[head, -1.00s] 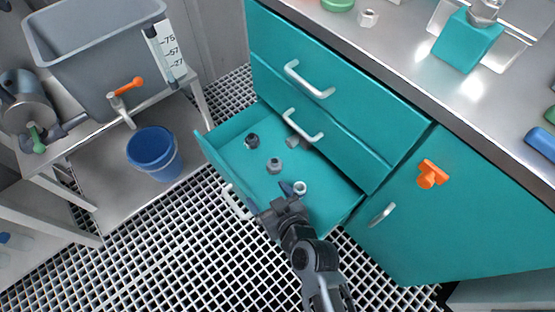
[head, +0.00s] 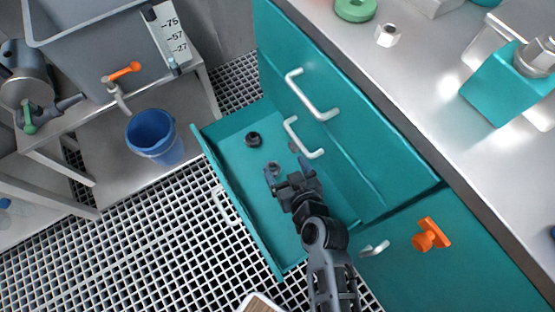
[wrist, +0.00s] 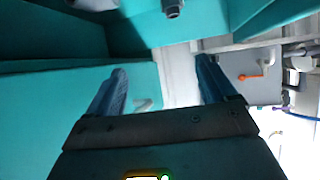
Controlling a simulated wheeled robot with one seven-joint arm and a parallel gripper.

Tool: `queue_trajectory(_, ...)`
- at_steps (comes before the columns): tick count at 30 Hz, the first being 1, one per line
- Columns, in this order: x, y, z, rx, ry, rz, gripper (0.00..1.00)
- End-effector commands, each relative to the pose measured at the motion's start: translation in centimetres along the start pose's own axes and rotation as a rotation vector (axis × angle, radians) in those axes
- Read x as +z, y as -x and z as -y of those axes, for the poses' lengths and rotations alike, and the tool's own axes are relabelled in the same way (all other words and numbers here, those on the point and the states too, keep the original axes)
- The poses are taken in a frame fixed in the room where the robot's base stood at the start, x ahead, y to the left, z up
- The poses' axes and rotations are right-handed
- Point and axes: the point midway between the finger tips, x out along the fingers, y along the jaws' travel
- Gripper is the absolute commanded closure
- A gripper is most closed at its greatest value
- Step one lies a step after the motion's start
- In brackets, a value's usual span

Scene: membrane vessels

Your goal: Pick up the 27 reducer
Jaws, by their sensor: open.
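The open teal drawer (head: 232,137) holds small fittings. A dark fitting (head: 253,139) lies near its far left corner. No size marks are readable, so I cannot tell which one is the 27 reducer. My gripper (head: 287,172) is over the drawer, open and empty. In the wrist view my gripper (wrist: 160,78) shows two blue fingers spread apart, and a grey fitting (wrist: 173,8) sits beyond them at the top edge.
Closed drawer fronts with white handles (head: 312,94) rise beside the open drawer. An orange knob (head: 431,235) sticks out from the cabinet. A blue bucket (head: 154,136) stands at left below a grey tank (head: 85,45). A hex nut (head: 387,35) lies on the counter.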

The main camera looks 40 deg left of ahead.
Motion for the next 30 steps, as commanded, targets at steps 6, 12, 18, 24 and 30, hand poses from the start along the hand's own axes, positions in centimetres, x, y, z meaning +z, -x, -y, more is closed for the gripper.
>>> queue_trajectory(6, 1.7, -0.8, 0.1, -0.001, 0.0, 0.002, 0.15)
queue_trajectory(12, 3.5, -1.8, 0.1, -0.001, 0.0, 0.002, 0.15)
queue_trajectory(18, 5.9, -3.1, 0.1, -0.001, 0.0, 0.002, 0.15)
queue_trajectory(24, 8.4, -4.5, 0.1, -0.001, 0.0, 0.002, 0.15)
queue_trajectory(30, 8.8, -5.3, 0.1, -0.001, 0.0, 0.001, 0.15)
